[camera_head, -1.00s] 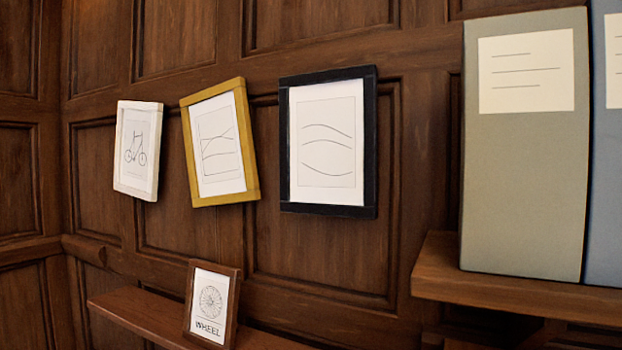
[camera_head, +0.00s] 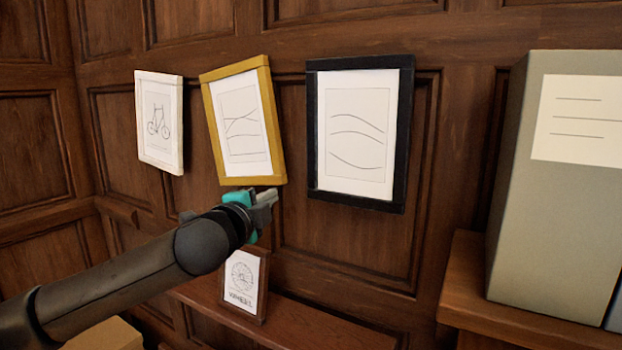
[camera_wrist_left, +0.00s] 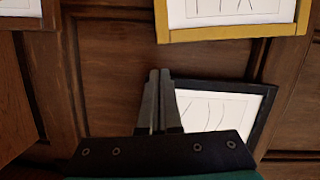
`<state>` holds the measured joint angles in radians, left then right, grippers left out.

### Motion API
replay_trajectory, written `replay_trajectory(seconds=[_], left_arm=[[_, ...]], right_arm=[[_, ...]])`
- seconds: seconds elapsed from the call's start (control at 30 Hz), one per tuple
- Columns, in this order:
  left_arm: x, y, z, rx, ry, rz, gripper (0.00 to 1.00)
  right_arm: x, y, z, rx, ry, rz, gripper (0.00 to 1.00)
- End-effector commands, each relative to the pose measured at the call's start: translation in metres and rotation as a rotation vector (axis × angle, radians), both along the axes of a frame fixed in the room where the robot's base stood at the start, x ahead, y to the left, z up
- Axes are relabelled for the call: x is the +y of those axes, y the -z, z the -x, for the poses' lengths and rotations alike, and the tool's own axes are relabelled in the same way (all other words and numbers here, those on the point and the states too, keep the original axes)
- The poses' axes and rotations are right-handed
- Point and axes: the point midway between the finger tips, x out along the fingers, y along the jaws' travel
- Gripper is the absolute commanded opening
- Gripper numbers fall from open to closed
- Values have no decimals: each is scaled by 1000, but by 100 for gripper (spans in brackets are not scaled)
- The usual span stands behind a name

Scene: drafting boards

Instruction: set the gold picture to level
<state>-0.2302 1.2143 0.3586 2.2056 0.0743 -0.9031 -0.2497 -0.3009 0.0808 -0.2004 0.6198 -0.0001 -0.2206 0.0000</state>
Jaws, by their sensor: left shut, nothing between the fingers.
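The gold picture (camera_head: 243,122) hangs on the panelled wall between a white-framed and a black-framed picture. It is tilted, its top leaning left and its bottom swung right, so its top edge rises to the right. My left gripper (camera_head: 268,197) is shut and empty, just below the gold picture's bottom right corner in the head view. In the left wrist view the shut fingers (camera_wrist_left: 160,74) point up towards a corner of the gold frame (camera_wrist_left: 235,34), with a small gap in the picture. Whether they touch is not clear. My right gripper is not in view.
The black-framed picture (camera_head: 357,130) hangs close to the right, the white-framed one (camera_head: 160,121) to the left. Below, a small wheel picture (camera_head: 243,283) stands on a ledge (camera_head: 300,325), partly behind my gripper. A grey binder (camera_head: 520,190) stands on a shelf at right.

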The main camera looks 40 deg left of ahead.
Motion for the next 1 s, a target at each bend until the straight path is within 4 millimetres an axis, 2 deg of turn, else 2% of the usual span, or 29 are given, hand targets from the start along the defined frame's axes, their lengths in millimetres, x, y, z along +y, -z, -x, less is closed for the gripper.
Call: replay_trajectory(seconds=[0.27, 1.0], left_arm=[[4, -2, -13, -4, 0, -1, 0], [26, 0, -69, -5, -2, 1, 0]], right_arm=[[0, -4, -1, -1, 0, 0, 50], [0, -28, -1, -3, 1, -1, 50]])
